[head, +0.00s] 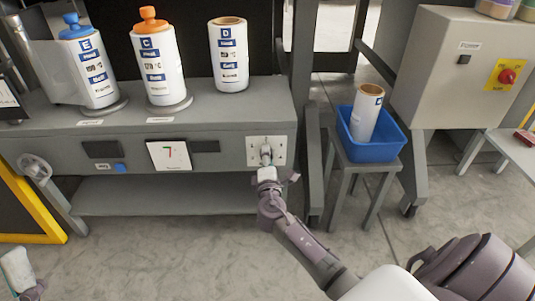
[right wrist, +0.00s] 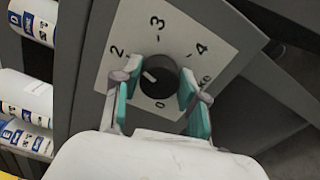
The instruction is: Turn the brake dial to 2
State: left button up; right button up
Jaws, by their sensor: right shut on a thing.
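The brake dial (right wrist: 160,84) is a round black knob with a white pointer mark. It sits on a white plate (right wrist: 222,58) printed with 0, 2, 3 and 4. The pointer slants to the upper left, roughly towards the 2. My right gripper (right wrist: 158,98) is shut on the dial, with a teal-padded finger on each side. In the head view, the right gripper (head: 266,164) covers much of the dial in front of its plate (head: 281,143). A part of my left gripper (head: 17,272) shows at the lower left, away from the dial; its fingers are unclear.
White labelled spools E (head: 94,75), C (head: 158,65) and D (head: 229,55) stand on the grey machine top. A blue bin (head: 372,151) holding another spool is on a stool to the right. A grey box (head: 440,75) carries a red switch. A crank wheel (head: 34,167) is at left.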

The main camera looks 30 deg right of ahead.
pick_arm(q)
jog(key=w+f+g+y+p, duration=0.1)
jog(key=w+f+g+y, duration=0.1)
jog(key=w+f+g, duration=0.2)
jog(key=shift+w+d+f+g, duration=0.4)
jog(key=shift+w+f, duration=0.15)
jog(key=shift+w, duration=0.25)
pick_arm(e)
jog(key=shift+a+n, duration=0.1)
jog(key=shift+n, duration=1.6)
jog(key=o, duration=1.2)
jog(key=shift+c, duration=0.2)
jog(key=v, duration=1.2)
